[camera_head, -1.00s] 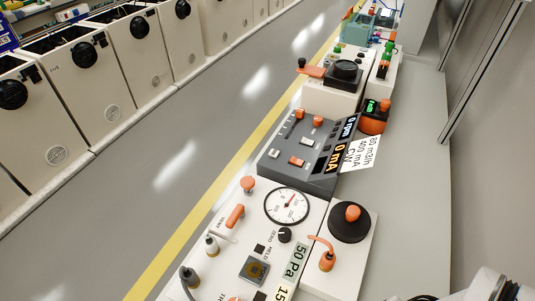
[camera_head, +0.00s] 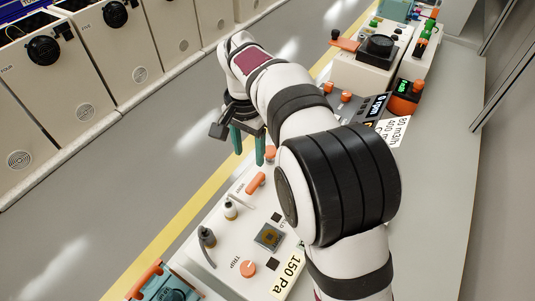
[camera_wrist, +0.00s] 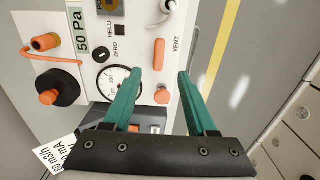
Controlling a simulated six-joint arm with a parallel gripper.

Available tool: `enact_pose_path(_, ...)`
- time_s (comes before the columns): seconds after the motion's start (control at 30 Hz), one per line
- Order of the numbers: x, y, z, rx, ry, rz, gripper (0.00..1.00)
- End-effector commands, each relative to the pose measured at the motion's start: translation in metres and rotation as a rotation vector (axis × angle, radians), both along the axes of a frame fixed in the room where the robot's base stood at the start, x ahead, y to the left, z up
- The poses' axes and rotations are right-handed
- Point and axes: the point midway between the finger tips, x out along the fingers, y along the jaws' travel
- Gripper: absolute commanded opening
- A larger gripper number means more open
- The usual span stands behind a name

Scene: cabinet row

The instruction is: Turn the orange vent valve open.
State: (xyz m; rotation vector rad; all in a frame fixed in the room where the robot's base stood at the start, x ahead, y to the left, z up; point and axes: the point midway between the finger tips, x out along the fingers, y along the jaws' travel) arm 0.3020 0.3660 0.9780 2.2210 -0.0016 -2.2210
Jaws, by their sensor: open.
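The vent valve's orange lever handle (camera_head: 255,183) is on the white panel beside the yellow floor line. In the wrist view the handle (camera_wrist: 158,54) lies next to the printed word VENT. My gripper (camera_head: 248,158) has two green fingers pointing down over the panel. They are apart with nothing between them. In the wrist view my gripper (camera_wrist: 161,73) has the handle just beyond its fingertips, roughly between their lines. I see no contact. How high the tips are above the handle is hard to tell.
An orange round knob (camera_wrist: 161,95) sits close to the handle, with a dial gauge (camera_wrist: 110,78) to its left. Grey toggles (camera_head: 231,209) and an orange TRIP knob (camera_head: 248,268) are nearby on the panel. A black dome with an orange top (camera_wrist: 56,88) stands left.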

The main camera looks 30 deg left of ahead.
Motion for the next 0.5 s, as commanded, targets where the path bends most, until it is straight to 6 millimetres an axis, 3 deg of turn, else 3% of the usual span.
enact_pose_path(0.1, -0.001, -0.001, -0.038, -0.005, 0.005, 0.001, 0.57)
enact_pose_path(0.3, 0.0, -0.002, -0.093, -0.003, 0.003, 0.0, 0.57)
enact_pose_path(0.5, 0.0, -0.001, -0.12, -0.001, 0.002, -0.001, 0.57)
